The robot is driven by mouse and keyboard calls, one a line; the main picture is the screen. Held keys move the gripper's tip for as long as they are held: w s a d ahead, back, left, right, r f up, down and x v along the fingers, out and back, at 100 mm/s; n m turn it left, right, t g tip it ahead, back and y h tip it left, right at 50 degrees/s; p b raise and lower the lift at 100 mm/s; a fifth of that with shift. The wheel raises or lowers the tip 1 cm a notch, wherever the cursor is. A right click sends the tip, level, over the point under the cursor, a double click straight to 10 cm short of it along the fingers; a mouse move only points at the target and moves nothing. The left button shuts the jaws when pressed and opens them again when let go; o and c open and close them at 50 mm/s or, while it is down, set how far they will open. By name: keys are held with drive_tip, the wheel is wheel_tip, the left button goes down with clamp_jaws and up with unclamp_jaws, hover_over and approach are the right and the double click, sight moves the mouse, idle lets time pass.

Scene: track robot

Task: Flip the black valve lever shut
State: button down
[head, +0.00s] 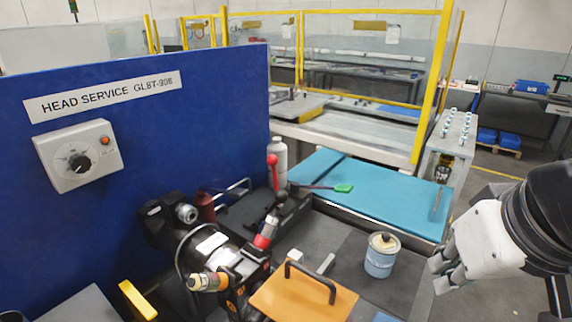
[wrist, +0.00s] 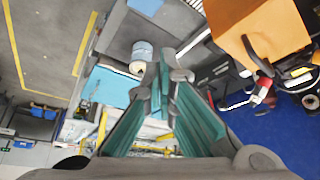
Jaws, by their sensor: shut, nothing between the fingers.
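I cannot pick out the black valve lever with certainty in either view. A dark cluster of fittings (head: 205,245) stands at the foot of the blue panel in the head view, with red, yellow and black parts close together. An upright lever with a red knob (head: 273,172) stands just behind it. My gripper (head: 440,278) is at the right edge of the head view, well apart from these fittings. In the wrist view my gripper (wrist: 162,82) has its teal-padded fingers together, with nothing held.
An orange lid (head: 278,298) with a black handle (head: 308,277) lies in front. A blue-white can (head: 381,258) stands between it and my gripper. A teal mat (head: 385,203) lies behind. The blue panel (head: 140,140) bounds the left. Grey surface around the can is clear.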

drive_tip(key=w+a+f+m+y, duration=0.1)
drive_tip(key=w+a+f+m, duration=0.1)
drive_tip(key=w+m, duration=0.5)
drive_tip(key=w+a+f+m+g+y, duration=0.1)
drive_tip(key=w+a+f+m, duration=0.1)
drive_tip(key=w+a+m, duration=0.3)
drive_tip(key=w+a+f+m+y, duration=0.1)
drive_tip(key=w+a+f+m, duration=0.1)
drive_tip(key=w+m, duration=0.9)
drive_tip(key=w+a, duration=0.1)
drive_tip(key=w, duration=0.2)
drive_tip(key=shift+w+a+f+g+y, duration=0.3)
drive_tip(key=shift+w+a, duration=0.05)
drive_tip(key=shift+f, duration=0.1)
drive_tip(key=x, duration=1)
drive_tip(key=shift+w+a+r+p, duration=0.2)
drive_tip(key=shift+a+r+p, duration=0.1)
drive_tip(key=shift+a+r, duration=0.4)
drive_tip(key=shift+w+a+r+p, duration=0.25)
drive_tip(key=shift+a+r, duration=0.4)
drive_tip(key=shift+r, duration=0.05)
